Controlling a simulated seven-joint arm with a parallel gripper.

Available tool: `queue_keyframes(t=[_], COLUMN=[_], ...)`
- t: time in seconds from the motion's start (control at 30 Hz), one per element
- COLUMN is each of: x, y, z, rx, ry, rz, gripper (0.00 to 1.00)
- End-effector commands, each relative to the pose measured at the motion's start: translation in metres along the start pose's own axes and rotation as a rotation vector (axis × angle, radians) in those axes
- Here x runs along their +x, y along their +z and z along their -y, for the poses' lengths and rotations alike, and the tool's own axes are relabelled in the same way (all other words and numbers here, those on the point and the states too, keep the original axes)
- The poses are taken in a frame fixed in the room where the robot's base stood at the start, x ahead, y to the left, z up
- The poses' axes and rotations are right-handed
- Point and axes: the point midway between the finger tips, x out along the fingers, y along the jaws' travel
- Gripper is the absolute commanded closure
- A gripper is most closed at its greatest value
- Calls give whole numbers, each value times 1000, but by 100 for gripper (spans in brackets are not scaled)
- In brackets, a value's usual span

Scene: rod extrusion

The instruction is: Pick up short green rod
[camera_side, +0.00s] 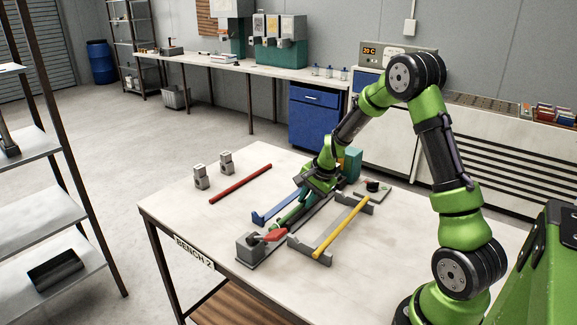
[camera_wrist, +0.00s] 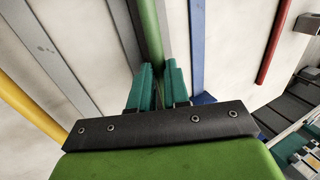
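The green rod (camera_wrist: 148,30) runs away from my gripper in the wrist view, in line with the gap between the two teal fingers. In the side view the green rod (camera_side: 289,215) lies low over the bench, between a blue bar and a yellow rod. My gripper (camera_side: 318,184) is down at its far end in the side view; the arm hides that end. In the wrist view the fingers (camera_wrist: 158,80) are close together and partly overlap the rod's edges. I cannot tell whether they touch it.
A grey block with a red handle (camera_side: 274,235) stands at the rod's near end. A blue bar (camera_side: 275,212) lies left of it, a yellow rod (camera_side: 340,228) on grey supports right. A red rod (camera_side: 240,183) and two small grey blocks (camera_side: 201,178) lie farther left. The bench's front left is clear.

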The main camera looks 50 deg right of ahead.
Motion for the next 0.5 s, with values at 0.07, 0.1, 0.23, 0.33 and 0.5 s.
queue_keyframes(t=[0.07,0.1,0.23,0.33,0.5], x=[0,0,0,0,-6], y=[0,0,0,0,0], z=[0,0,0,0,3], rx=[0,0,0,0,-2], ry=[0,0,-1,-1,-3], rz=[0,0,0,0,-1], gripper=[100,100,100,100,100])
